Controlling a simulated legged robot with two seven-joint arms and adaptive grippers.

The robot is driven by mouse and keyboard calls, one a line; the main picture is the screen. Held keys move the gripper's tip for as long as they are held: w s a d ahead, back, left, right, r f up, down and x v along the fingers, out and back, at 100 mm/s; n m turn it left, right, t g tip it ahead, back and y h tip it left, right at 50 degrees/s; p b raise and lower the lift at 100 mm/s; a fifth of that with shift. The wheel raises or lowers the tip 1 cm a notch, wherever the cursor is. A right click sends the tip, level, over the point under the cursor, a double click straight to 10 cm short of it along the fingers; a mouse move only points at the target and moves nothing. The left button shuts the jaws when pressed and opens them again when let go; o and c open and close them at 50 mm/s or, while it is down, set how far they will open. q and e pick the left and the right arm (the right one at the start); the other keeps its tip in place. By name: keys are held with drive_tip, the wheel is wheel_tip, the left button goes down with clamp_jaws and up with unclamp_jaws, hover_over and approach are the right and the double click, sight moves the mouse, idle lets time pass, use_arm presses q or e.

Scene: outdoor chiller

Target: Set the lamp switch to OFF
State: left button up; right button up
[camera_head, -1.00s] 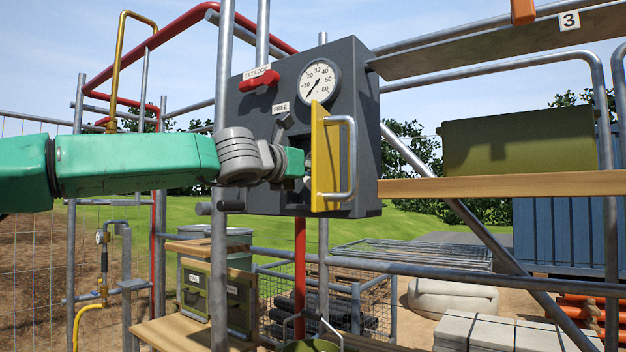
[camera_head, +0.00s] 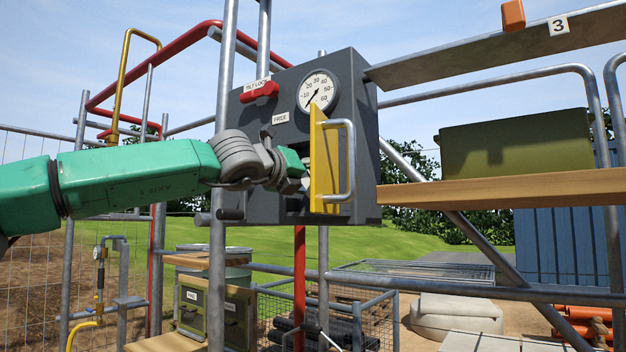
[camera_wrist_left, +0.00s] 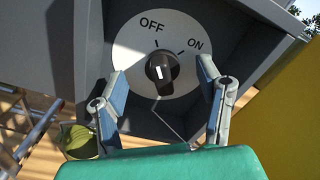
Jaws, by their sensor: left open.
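The lamp switch is a black rotary knob (camera_wrist_left: 162,70) on a white round plate (camera_wrist_left: 130,45) marked OFF and ON. Its white line stands nearly upright in the left wrist view, roughly in line with the OFF tick. My left gripper (camera_wrist_left: 162,74) is open, one finger on each side of the knob, with gaps visible. In the head view, my left gripper (camera_head: 303,170) reaches into the lower part of a dark grey control box (camera_head: 258,125), beside an open yellow door (camera_head: 325,165). The knob is hidden there. My right gripper is not in view.
The yellow door with its metal handle (camera_head: 350,160) stands close right of the gripper. A gauge (camera_head: 318,90) and a red lever (camera_head: 260,91) sit higher on the box. A vertical scaffold pole (camera_head: 222,90) stands beside my wrist. A wooden plank (camera_head: 480,194) runs to the right.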

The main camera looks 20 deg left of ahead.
use_arm(q)
drive_tip(key=b+v, duration=0.3)
drive_tip(key=v, duration=0.4)
idle(0.3)
